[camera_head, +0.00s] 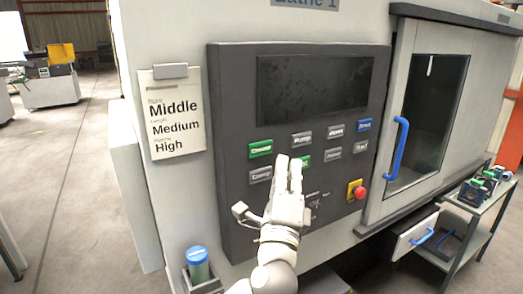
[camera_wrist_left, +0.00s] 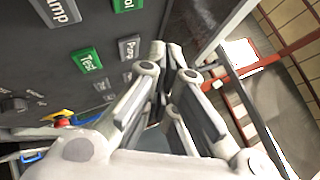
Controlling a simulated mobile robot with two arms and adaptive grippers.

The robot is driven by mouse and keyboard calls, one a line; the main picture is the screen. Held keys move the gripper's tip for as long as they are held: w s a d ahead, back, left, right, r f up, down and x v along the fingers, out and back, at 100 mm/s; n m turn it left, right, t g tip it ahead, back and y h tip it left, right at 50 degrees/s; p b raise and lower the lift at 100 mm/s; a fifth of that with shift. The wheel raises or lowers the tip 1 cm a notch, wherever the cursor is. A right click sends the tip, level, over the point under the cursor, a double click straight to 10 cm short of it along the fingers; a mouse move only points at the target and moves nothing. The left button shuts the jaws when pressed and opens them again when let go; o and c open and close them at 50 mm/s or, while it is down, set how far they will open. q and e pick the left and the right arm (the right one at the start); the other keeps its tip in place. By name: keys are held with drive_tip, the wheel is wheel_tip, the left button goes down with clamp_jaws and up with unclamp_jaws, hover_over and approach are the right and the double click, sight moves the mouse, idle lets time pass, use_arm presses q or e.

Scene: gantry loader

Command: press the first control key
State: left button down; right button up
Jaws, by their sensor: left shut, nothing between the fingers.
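The dark control panel (camera_head: 225,110) of the machine carries two rows of keys: a green key (camera_head: 260,148) at upper left, a grey key (camera_head: 260,174) below it, a grey key (camera_head: 301,139), a green Test key (camera_head: 305,156), more grey keys and a blue key (camera_head: 364,125). My left gripper (camera_head: 289,163) is shut and empty in front of the panel, its fingers partly covering the Test key. In the left wrist view the gripper (camera_wrist_left: 167,55) is beside the Test key (camera_wrist_left: 87,60); I cannot tell whether it touches the panel. My right gripper is out of view.
A red button (camera_head: 361,193) on yellow is at the panel's lower right. A dark screen (camera_head: 312,85) is above the keys. A card (camera_head: 175,125) reads Middle, Medium, High.

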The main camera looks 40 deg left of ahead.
sight(261, 149)
use_arm(q)
drive_tip(key=shift+w+a, duration=0.35)
drive_tip(key=shift+a, duration=0.45)
drive_tip(key=shift+w+a, duration=0.3)
drive_tip(key=shift+a, duration=0.55)
drive_tip(key=shift+w+a, duration=0.35)
drive_tip(key=shift+a, duration=0.45)
drive_tip(key=shift+a, duration=0.1)
drive_tip(key=shift+w+a, duration=0.15)
drive_tip(key=shift+a, duration=0.15)
drive_tip(key=shift+w+a, duration=0.15)
drive_tip(key=shift+a, duration=0.2)
drive_tip(key=shift+d, duration=0.15)
idle(0.3)
drive_tip(key=shift+s+d, duration=0.3)
drive_tip(key=shift+d, duration=0.3)
